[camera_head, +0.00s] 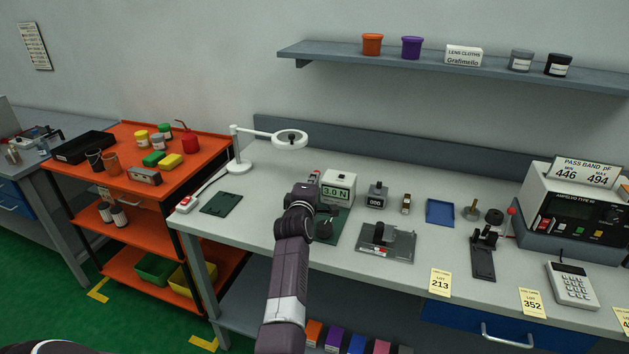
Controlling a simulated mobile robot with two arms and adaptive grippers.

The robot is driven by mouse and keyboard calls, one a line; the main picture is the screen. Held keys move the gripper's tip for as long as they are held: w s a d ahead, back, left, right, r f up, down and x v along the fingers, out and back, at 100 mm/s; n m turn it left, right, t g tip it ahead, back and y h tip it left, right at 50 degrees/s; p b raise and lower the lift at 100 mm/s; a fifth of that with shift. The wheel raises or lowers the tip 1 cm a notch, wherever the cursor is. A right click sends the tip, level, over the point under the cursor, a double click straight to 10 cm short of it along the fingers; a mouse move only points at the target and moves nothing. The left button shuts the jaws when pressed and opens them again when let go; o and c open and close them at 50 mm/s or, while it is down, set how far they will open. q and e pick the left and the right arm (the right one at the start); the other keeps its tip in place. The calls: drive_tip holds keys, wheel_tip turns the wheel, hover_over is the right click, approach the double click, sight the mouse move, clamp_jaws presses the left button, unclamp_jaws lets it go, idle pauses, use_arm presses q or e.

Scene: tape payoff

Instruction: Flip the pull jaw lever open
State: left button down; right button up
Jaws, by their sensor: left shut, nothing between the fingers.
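A white box (339,185) reads 3.0 N and stands behind a dark green base (342,226). My left gripper (324,208) is shut and empty just in front of the box, above the base. A dark rounded part (325,230) on the base shows beside my arm. My gripper and arm hide much of this device, so I cannot make out the pull jaw lever or its position. A small red tip shows at the box's top left. My right gripper is not in view.
A grey fixture (387,242) lies right of my arm. Farther right are a blue tray (440,212), a black fixture (483,258) and a red-knobbed lever (510,212). A magnifier lamp (290,140) stands behind left.

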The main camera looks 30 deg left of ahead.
sight(317, 171)
use_arm(q)
drive_tip(key=w+r+g+p, duration=0.1)
drive_tip(key=p, duration=0.2)
drive_tip(key=shift+w+a+r, duration=0.1)
drive_tip(key=shift+w+h+p, duration=0.2)
drive_tip(key=shift+h+p, duration=0.1)
drive_tip(key=shift+p, duration=0.05)
drive_tip(key=shift+w+a+r, duration=0.1)
drive_tip(key=shift+w+a, duration=0.1)
drive_tip(key=shift+w, duration=0.4)
drive_tip(key=shift+w+a+r, duration=0.1)
drive_tip(key=shift+w+a, duration=0.05)
drive_tip(key=shift+w, duration=0.4)
drive_tip(key=shift+w+a+r, duration=0.1)
drive_tip(key=shift+w, duration=0.45)
drive_tip(key=shift+w+a, duration=0.2)
drive_tip(key=shift+w, duration=0.4)
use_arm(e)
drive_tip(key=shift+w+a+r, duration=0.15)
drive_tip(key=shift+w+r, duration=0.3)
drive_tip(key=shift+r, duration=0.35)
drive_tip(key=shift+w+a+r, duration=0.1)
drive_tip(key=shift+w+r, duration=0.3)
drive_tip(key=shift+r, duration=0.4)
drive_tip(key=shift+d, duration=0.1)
